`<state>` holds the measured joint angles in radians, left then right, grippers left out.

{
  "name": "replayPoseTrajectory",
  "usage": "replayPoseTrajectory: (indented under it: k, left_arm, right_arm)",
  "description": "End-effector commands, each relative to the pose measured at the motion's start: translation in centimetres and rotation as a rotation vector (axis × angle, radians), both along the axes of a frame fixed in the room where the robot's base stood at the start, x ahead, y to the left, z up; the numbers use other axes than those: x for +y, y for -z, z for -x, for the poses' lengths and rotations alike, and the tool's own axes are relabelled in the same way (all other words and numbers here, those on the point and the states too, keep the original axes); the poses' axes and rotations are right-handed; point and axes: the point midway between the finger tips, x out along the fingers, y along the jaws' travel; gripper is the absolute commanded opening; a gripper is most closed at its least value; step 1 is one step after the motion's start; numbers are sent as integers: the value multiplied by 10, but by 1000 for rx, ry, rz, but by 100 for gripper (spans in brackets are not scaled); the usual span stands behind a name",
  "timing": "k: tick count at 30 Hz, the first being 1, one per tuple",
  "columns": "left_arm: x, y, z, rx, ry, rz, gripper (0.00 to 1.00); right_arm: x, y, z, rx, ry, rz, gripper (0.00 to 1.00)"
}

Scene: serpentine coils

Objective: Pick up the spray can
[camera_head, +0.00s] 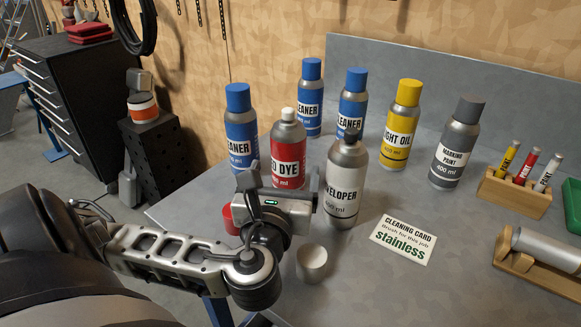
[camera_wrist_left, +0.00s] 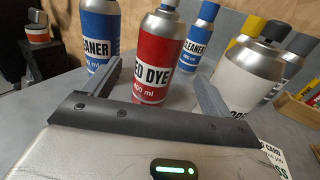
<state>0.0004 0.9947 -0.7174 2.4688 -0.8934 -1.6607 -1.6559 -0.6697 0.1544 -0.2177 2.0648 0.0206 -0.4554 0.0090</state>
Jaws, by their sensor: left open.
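Several spray cans stand upright on the grey bench. The red dye can (camera_head: 288,148), with a white nozzle, stands ahead of my left gripper (camera_head: 283,182). In the left wrist view the red can (camera_wrist_left: 155,55) shows between the two open fingers, which look short of it. The silver developer can (camera_head: 346,183) stands just right of the gripper; it also shows beyond the right finger in the left wrist view (camera_wrist_left: 245,78). Blue-capped cleaner cans (camera_head: 241,125) stand behind and left. The yellow light oil can (camera_head: 401,125) and grey marking paint can (camera_head: 456,145) stand farther right. My right gripper is not visible.
A cleaning card (camera_head: 403,240) lies flat on the bench (camera_head: 400,295). A wooden marker holder (camera_head: 514,197) and a wooden cradle with a cylinder (camera_head: 540,252) stand right. A low panel backs the bench.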

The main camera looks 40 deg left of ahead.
Motion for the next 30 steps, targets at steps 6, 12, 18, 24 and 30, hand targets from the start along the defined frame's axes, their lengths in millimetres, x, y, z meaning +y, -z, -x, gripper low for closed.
replayPoseTrajectory:
  k: [6,12,18,24,30]
  left_arm:
    - [20,-3,-29,1,-1,-1,85]
    - [28,-5,-39,0,-1,0,85]
    - [47,-9,-62,0,-3,0,85]
    - [55,-7,-75,1,-1,2,85]
    - [55,-7,-75,1,0,3,85]
  right_arm:
    - [0,-10,0,-9,-3,3,36]
    - [0,-10,0,-5,-3,4,36]
    - [0,-13,-2,-9,1,3,36]
    - [1,-14,-5,-16,7,-1,36]
    - [1,-14,-5,-16,9,-2,36]
